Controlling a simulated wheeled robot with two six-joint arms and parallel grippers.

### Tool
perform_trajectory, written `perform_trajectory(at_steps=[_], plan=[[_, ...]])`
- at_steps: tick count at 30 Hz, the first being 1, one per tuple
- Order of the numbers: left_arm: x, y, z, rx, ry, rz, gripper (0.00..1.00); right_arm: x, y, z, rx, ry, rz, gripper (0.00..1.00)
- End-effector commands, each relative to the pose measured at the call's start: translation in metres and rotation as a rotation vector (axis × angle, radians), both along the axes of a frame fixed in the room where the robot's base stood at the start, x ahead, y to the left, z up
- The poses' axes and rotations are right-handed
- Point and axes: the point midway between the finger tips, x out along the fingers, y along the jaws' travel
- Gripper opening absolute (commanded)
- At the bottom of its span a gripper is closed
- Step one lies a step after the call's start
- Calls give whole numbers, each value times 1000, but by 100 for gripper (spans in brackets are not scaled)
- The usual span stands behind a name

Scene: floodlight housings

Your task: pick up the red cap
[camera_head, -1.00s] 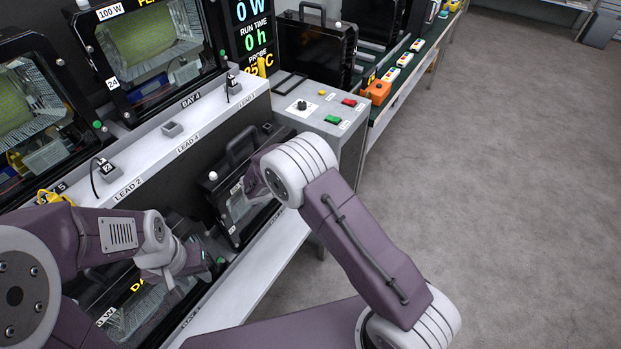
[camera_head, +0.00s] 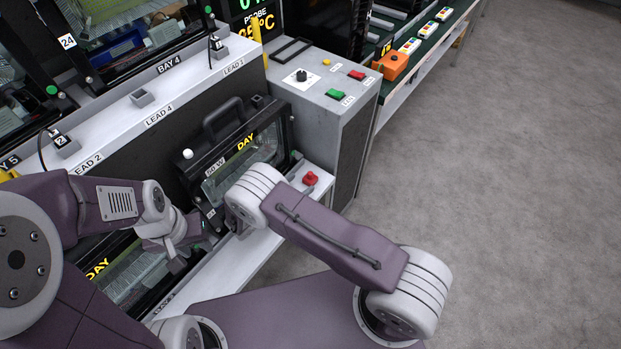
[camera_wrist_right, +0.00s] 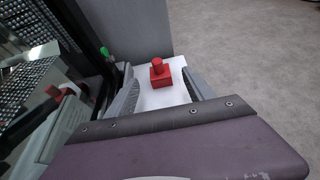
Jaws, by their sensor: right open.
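The red cap (camera_head: 310,179) stands upright on the white shelf, just right of a black floodlight housing (camera_head: 243,160). In the right wrist view the red cap (camera_wrist_right: 159,72) has a square base and a round top. My right gripper (camera_wrist_right: 163,88) is open, with one finger on each side of the cap in that picture; I cannot tell how far off the cap is. In the head view my right gripper's fingers are hidden behind its wrist. My left gripper (camera_head: 178,252) is low at the left, by another housing marked DAY (camera_head: 125,278); its jaw state is unclear.
A grey control box (camera_head: 325,95) with green and red buttons rises behind the cap. A ledge (camera_head: 150,118) with lead sockets runs along the bench. Open floor lies at the right.

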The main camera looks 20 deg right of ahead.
Motion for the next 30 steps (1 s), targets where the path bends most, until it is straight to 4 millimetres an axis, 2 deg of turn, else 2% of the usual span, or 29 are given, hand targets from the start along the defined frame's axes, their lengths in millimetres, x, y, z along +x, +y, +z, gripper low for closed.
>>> perform_trajectory(at_steps=[2, 6, 11, 15, 22, 28, 29, 30], plan=[[0, 0, -2, 0, 0, 0, 36, 7, -10, -5, 0, -1, -4, 62], [0, 0, -2, 0, 0, 0, 36, 11, -14, -8, 0, -1, -1, 62], [0, 0, -7, 0, 0, 0, 36, 28, -34, -24, 0, -1, -4, 62], [0, 0, -8, 0, 0, 0, 36, 38, -46, -29, 0, -2, -3, 62], [0, 0, -8, 0, 0, 0, 36, 39, -47, -29, 0, -1, 0, 62], [0, 0, -8, 0, 0, 0, 36, 39, -47, -29, 1, -1, 0, 6], [0, 0, -8, 0, 0, 0, 36, 39, -47, -29, 1, -1, 0, 0], [0, 0, -8, 0, 0, 0, 36, 39, -47, -29, 1, -1, 0, 0]])
